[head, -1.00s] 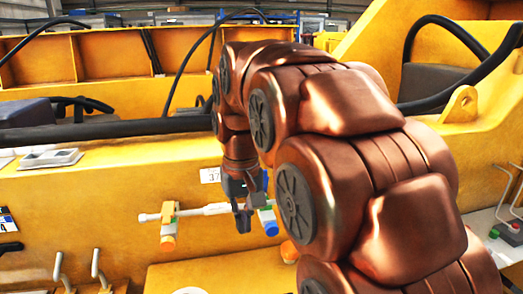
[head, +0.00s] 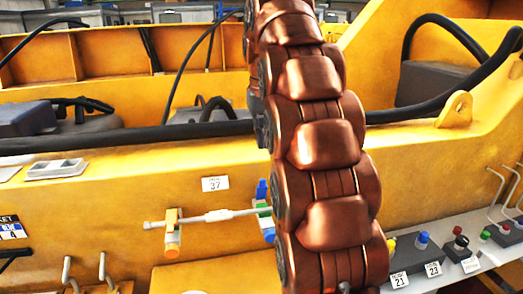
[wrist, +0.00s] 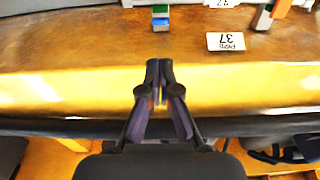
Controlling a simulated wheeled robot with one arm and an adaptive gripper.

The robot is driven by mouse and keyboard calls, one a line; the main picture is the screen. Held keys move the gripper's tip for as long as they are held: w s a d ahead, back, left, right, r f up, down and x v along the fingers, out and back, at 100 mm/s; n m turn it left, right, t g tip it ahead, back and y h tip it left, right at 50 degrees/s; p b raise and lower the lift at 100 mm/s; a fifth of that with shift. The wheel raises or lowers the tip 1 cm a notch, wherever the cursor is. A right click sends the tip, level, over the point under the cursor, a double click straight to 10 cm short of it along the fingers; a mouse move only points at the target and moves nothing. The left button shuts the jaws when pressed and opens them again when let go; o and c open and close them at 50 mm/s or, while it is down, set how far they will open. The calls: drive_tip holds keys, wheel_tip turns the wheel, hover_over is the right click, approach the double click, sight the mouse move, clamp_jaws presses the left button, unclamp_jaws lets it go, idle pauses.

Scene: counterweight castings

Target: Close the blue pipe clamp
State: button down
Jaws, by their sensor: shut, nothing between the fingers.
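The blue pipe clamp (head: 262,190) sits on a thin white pipe (head: 220,215) in front of the yellow casting. A blue part stands up above the pipe, with a green band near the pipe and a blue end below. My arm partly covers its right side. In the wrist view, the green and blue end of a clamp (wrist: 160,24) shows at the top edge, cut off by the frame. My gripper (wrist: 159,66) is shut and empty, apart from the clamp, over the yellow surface. The head view does not show my gripper.
An orange clamp (head: 172,230) holds the same pipe further left. A label reading 37 (head: 215,184) is on the yellow wall above the pipe. A black hose (head: 130,137) runs along the casting. Dark control boxes (head: 408,258) with coloured knobs stand at the right.

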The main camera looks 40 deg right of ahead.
drive_tip(key=b, duration=0.6)
hover_over(262, 187)
drive_tip(key=w, duration=0.1)
drive_tip(key=f, duration=0.7)
drive_tip(key=shift+d+f, duration=0.3)
drive_tip(key=shift+f, duration=0.1)
drive_tip(key=shift+p, duration=0.45)
drive_tip(key=shift+w+f, duration=0.15)
drive_tip(key=shift+f, duration=0.7)
